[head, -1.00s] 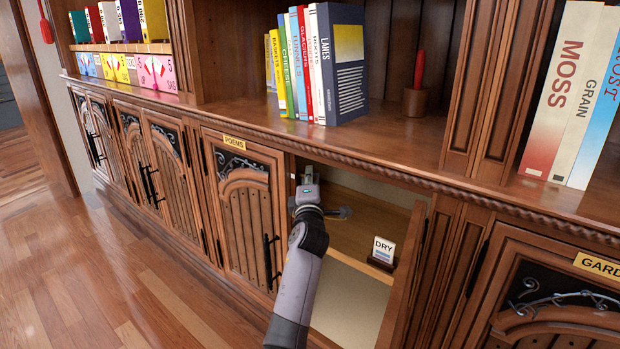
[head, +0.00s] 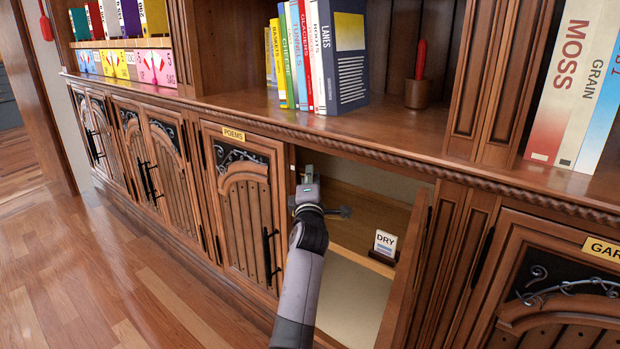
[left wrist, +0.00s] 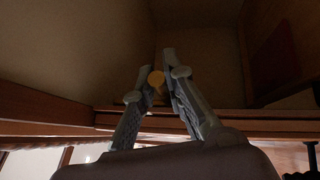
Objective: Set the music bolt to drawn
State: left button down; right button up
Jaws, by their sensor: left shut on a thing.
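My left gripper (head: 308,188) reaches into the open cabinet bay just right of the closed POEMS door (head: 245,205). It is high in the opening, beside that door's edge. In the left wrist view my left gripper (left wrist: 163,72) has its fingers close together at a small round brass-coloured knob (left wrist: 156,78). The knob appears to be part of the music bolt. The rest of the bolt is hidden by the gripper and dark, so its position cannot be told. My right gripper is not in view.
The bay's door (head: 408,275) stands open at the right. The ledge above holds books (head: 340,60) and a red candle in a holder (head: 417,92). The wooden floor (head: 120,290) at left is clear.

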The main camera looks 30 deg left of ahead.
pick_arm(q)
jog(key=c, duration=1.6)
grip_release()
jog(key=shift+f, duration=0.35)
jog(key=shift+c, duration=0.2)
jog(key=shift+r, duration=0.2)
